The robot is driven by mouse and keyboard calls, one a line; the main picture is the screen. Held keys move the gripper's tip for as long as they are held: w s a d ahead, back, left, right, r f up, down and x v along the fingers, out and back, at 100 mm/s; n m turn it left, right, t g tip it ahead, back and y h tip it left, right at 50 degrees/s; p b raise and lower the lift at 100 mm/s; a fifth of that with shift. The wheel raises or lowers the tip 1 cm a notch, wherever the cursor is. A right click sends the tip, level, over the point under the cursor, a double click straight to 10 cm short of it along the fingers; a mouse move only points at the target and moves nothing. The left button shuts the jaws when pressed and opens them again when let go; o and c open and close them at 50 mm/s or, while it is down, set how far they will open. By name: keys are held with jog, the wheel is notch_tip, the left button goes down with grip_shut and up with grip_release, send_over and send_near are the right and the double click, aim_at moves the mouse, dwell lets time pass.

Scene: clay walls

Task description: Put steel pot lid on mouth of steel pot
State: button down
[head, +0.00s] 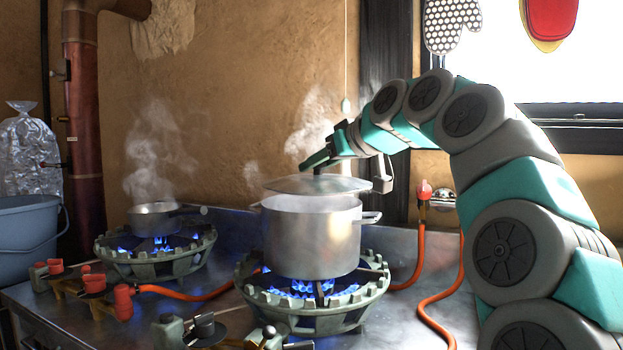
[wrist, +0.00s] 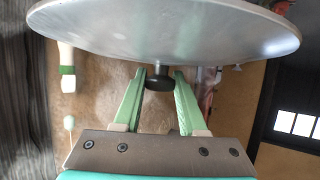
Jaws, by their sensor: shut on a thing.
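The steel pot (head: 312,238) stands on the front gas burner, with blue flames under it. The steel pot lid (head: 318,184) is above the pot's mouth, roughly level, with a narrow gap showing between lid and rim. My gripper (head: 318,165) is over the lid and shut on its dark knob. In the wrist view the lid (wrist: 165,30) fills the top, and the knob (wrist: 159,80) sits between the green fingers of my gripper (wrist: 157,85). The pot does not show in the wrist view.
A smaller steaming pan (head: 152,217) sits on the lit left burner (head: 155,255). Orange hoses (head: 440,300) and red valves (head: 123,300) lie around the burners. A blue bucket (head: 28,240) is at the far left. The clay wall (head: 230,100) is close behind.

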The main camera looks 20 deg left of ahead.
jog(key=shift+w+a+f+p, duration=0.1)
jog(key=shift+w+a+p, duration=0.25)
jog(key=shift+w+a, duration=0.4)
jog(key=shift+w+a+f+p, duration=0.1)
jog(key=shift+w+a+p, duration=0.2)
jog(key=shift+w+a, duration=0.45)
jog(key=shift+w+d, duration=0.2)
jog(key=shift+f+b, duration=0.35)
jog(key=shift+f, duration=1.4)
jog(key=shift+f, duration=0.15)
jog(key=shift+c, duration=2.3)
grip_release()
